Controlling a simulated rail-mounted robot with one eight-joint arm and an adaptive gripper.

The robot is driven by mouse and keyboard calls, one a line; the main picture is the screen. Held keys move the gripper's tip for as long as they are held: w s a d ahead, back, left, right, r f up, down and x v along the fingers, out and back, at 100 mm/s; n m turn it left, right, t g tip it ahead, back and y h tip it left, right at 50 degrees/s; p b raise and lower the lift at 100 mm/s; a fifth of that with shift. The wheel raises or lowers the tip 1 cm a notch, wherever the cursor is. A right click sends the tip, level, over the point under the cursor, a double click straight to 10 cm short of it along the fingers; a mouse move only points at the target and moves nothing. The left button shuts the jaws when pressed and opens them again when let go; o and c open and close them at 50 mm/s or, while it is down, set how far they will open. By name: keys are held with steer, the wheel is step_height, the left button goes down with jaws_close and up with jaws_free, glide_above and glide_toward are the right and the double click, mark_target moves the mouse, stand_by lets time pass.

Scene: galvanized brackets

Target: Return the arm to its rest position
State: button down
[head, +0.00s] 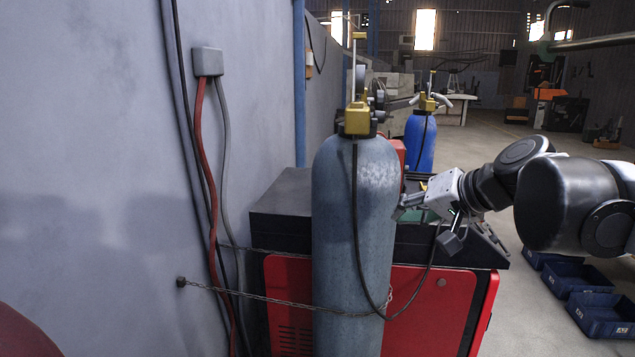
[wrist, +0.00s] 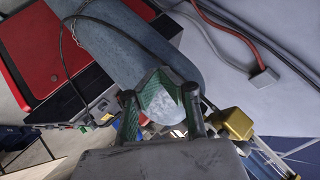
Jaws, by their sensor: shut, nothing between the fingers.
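My arm reaches in from the right in the head view. My gripper (head: 405,207) is just right of the large grey-blue gas cylinder (head: 352,205), above the dark top of a red cabinet (head: 430,305). I cannot tell whether it touches the cylinder. In the wrist view, my gripper (wrist: 164,76) has green-lined fingers that come together at the tips, with nothing held. The cylinder (wrist: 120,35) lies beyond them there.
A chain (head: 265,298) runs from the wall around the cylinder. A black hose loops from the brass valve (head: 357,118) down its front. A blue cylinder (head: 420,142) stands behind. Blue bins (head: 603,313) sit on the floor at right. Cables run down the left wall.

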steer(key=s+d+f+n+g+h+b, duration=0.1)
steer(key=s+f+h+b, duration=0.2)
steer(key=s+f, duration=0.7)
steer(key=s+d+f+n+g+h+b, duration=0.1)
steer(key=s+d+f+h+b, duration=0.1)
steer(key=s+f, duration=0.8)
step_height(320, 180, down, 5)
steer(key=shift+d+r+h+b, duration=0.2)
steer(key=shift+d+h+b, duration=0.1)
steer(key=shift+h+b, duration=0.55)
steer(key=shift+s, duration=0.1)
